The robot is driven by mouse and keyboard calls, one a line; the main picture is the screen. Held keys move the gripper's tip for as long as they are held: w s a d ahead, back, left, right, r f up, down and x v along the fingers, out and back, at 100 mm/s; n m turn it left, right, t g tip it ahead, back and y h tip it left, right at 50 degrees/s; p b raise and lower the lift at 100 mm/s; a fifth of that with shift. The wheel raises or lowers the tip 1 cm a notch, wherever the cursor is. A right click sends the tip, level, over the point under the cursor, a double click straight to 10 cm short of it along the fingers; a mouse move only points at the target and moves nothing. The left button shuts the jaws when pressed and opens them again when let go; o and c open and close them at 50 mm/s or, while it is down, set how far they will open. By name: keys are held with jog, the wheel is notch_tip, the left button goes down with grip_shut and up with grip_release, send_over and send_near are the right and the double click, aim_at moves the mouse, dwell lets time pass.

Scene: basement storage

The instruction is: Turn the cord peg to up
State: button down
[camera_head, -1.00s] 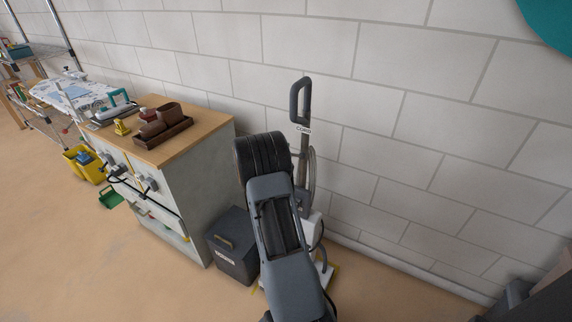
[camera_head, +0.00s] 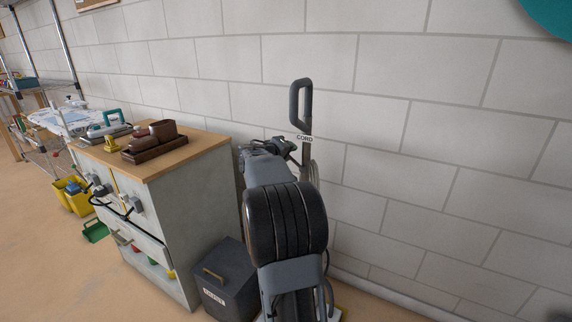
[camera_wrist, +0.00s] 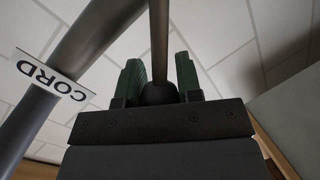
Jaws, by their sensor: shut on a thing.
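An upright machine's grey pole with a looped handle (camera_head: 300,103) stands by the wall, with a white CORD label (camera_head: 304,138) on it. The label (camera_wrist: 53,75) also shows on the slanted pole in the wrist view. My gripper (camera_head: 289,150) is at the pole just below the label. In the wrist view its green-padded fingers (camera_wrist: 160,78) are shut on the cord peg (camera_wrist: 158,40), a dark rod with a rounded end between them. The peg runs up the picture there. My arm hides the lower machine and the peg in the head view.
A cabinet (camera_head: 190,215) with a wooden top stands left of my arm, with a brown tray (camera_head: 150,150) on it. A dark lidded bin (camera_head: 225,280) stands on the floor beside it. The block wall (camera_head: 440,150) is close behind the pole.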

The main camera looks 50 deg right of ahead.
jog(key=shift+s+r+m+b, duration=0.2)
jog(key=shift+m+b, duration=0.1)
jog(key=shift+b, duration=0.15)
jog(key=c, duration=1.1)
grip_release()
jog(key=p+v, duration=0.1)
jog(key=v, duration=1.2)
jog(key=shift+s+a+r+p, duration=0.15)
jog(key=shift+a+r+p, duration=0.1)
jog(key=shift+a+p, duration=0.05)
